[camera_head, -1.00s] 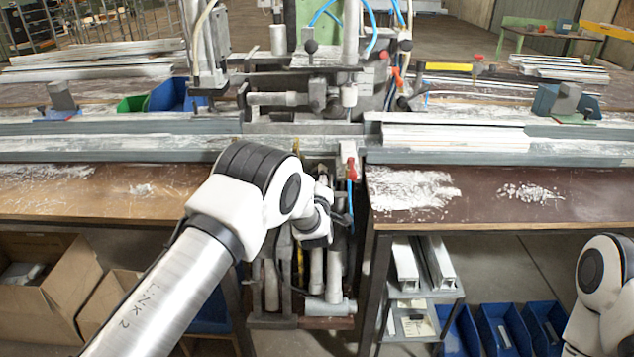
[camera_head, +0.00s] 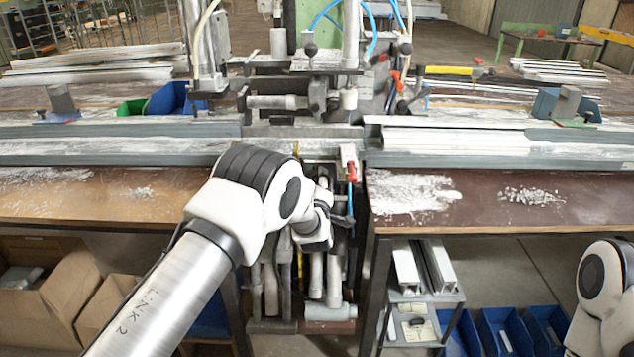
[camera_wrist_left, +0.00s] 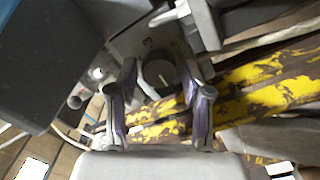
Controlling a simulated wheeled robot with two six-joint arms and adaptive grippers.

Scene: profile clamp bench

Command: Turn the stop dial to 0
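The stop dial (camera_wrist_left: 160,76) is a dark round knob with a pale line on its face, seen in the left wrist view. It sits on a grey plate (camera_wrist_left: 128,42) with a mark that looks like a 3 above the knob. My left gripper (camera_wrist_left: 157,84) has its two fingers apart, one on each side of the dial. A narrow gap seems to show beside the knob, so I read the gripper as open around it. In the head view, my left arm hides the dial. My right gripper is out of view.
A yellow, worn bar (camera_wrist_left: 265,95) runs close beside the dial, and a dark block (camera_wrist_left: 45,65) fills the upper left of the wrist view. In the head view, grey rails (camera_head: 440,158) cross the bench, and a red-handled valve (camera_head: 351,170) stands right of my wrist.

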